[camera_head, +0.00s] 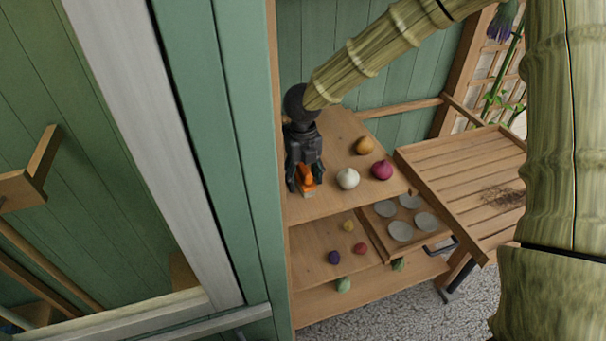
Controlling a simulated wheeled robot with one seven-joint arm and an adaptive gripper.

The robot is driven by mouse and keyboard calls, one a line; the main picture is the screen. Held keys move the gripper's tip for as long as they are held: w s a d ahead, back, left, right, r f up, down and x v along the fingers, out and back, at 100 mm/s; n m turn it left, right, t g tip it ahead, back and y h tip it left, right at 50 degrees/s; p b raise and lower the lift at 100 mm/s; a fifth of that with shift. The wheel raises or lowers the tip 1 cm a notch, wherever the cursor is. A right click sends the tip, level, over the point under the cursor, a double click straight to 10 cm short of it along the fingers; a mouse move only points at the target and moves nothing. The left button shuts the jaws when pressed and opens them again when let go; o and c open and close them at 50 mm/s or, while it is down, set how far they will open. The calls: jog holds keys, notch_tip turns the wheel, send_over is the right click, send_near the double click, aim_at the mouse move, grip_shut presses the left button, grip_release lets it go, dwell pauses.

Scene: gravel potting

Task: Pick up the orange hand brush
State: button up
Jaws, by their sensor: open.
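The orange hand brush (306,179) is on the upper wooden shelf (320,208), near its left side. Only its orange part and a paler lower part show; the rest is hidden behind my gripper. My gripper (305,188) is black and points down over the brush, with one finger on each side of it. The fingers are apart and open. I cannot tell from this view whether they touch the brush.
A white bulb (347,179), a purple-red bulb (381,170) and a yellow-brown bulb (364,145) stand right of my gripper. A green post (235,150) rises close on the left. A slatted wooden table (470,170) and a tray of grey discs (375,222) are to the right.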

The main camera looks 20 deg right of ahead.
aim_at(305, 168)
jog(key=c, duration=1.2)
jog(key=shift+o, duration=0.2)
jog(key=shift+w+r, duration=0.1)
jog(key=shift+r, duration=0.05)
jog(key=shift+r+b, duration=0.25)
jog(key=shift+b, duration=0.1)
jog(key=r+b, duration=0.1)
jog(key=r, duration=0.1)
jog(key=shift+s+d+r+b, duration=0.15)
jog(key=shift+s+r+b, duration=0.15)
jog(key=shift+s+b, duration=0.1)
jog(key=s+d+r+b, duration=0.1)
jog(key=s+d+b, duration=0.3)
jog(key=s, duration=0.9)
jog(key=d, duration=0.2)
jog(key=shift+s+d+r, duration=0.3)
jog(key=shift+d, duration=0.1)
